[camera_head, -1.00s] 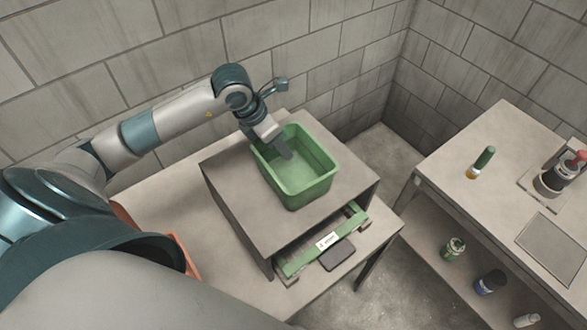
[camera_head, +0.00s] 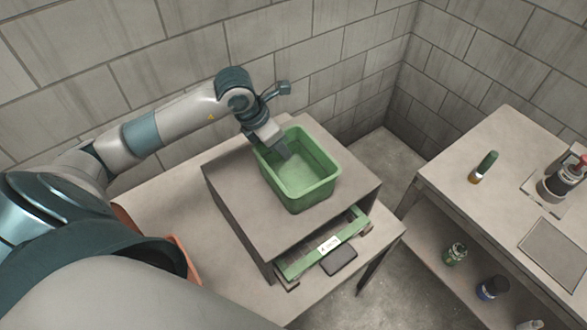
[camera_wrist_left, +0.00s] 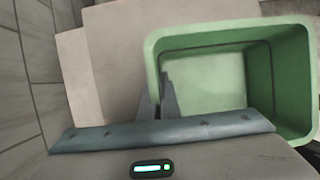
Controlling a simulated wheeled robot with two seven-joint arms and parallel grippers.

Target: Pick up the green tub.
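The green tub (camera_head: 318,189) is an open, empty-looking rectangular tub. It sits upright on top of the grey drawer box (camera_head: 235,205). My left gripper (camera_head: 279,149) reaches down over the tub's back-left wall. In the left wrist view, the tub (camera_wrist_left: 292,90) fills the upper right, and the narrow fingers of my left gripper (camera_wrist_left: 157,98) stand close together on either side of its left wall, one outside and one inside. It looks shut on that wall. The outer finger is hidden in the head view. My right gripper is not in view.
A drawer with a green front (camera_head: 300,262) stands open below the tub, with a dark flat block (camera_head: 339,257) by it. An orange thing (camera_head: 188,262) is partly hidden by my arm. A bench (camera_head: 450,180) with bottles stands at right. Block walls rise behind.

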